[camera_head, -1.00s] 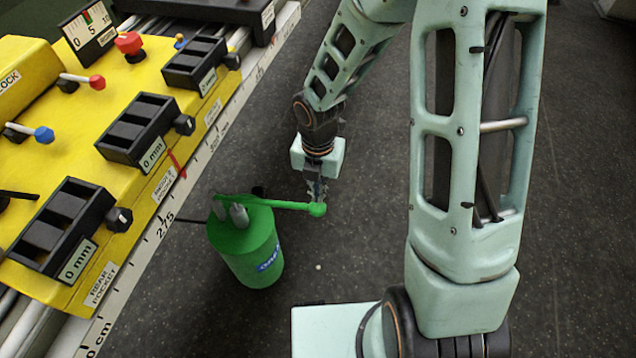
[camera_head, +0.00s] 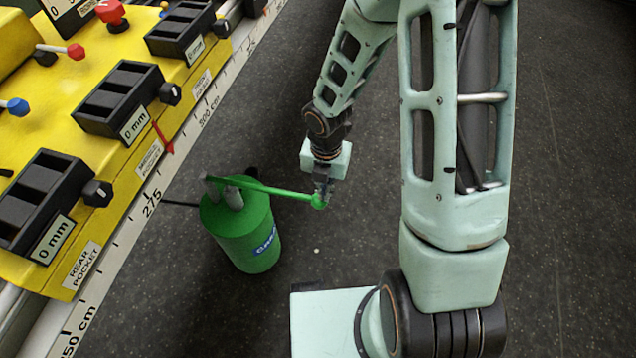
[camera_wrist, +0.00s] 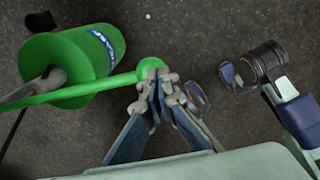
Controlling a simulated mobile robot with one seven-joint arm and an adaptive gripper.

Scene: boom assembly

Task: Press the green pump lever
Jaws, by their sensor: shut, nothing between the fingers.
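The green pump (camera_head: 248,237) is a green cylinder on the dark floor, beside the yellow bench. Its green lever (camera_head: 275,191) runs from the pump top to a round knob (camera_head: 318,201) on the right, sloping down toward the knob in the picture. My gripper (camera_head: 322,193) points down at the knob end, shut and empty. In the wrist view, the fingertips (camera_wrist: 160,74) meet and overlap the edge of the knob (camera_wrist: 149,69); exact contact cannot be told. The pump (camera_wrist: 98,52) lies to the left there, with the lever (camera_wrist: 85,90) crossing toward my fingertips.
The yellow bench (camera_head: 98,160) has black counter boxes (camera_head: 118,97), a red button (camera_head: 111,13) and a white ruler edge (camera_head: 172,178). It stands left of the pump. The dark floor (camera_head: 580,200) is clear to the right.

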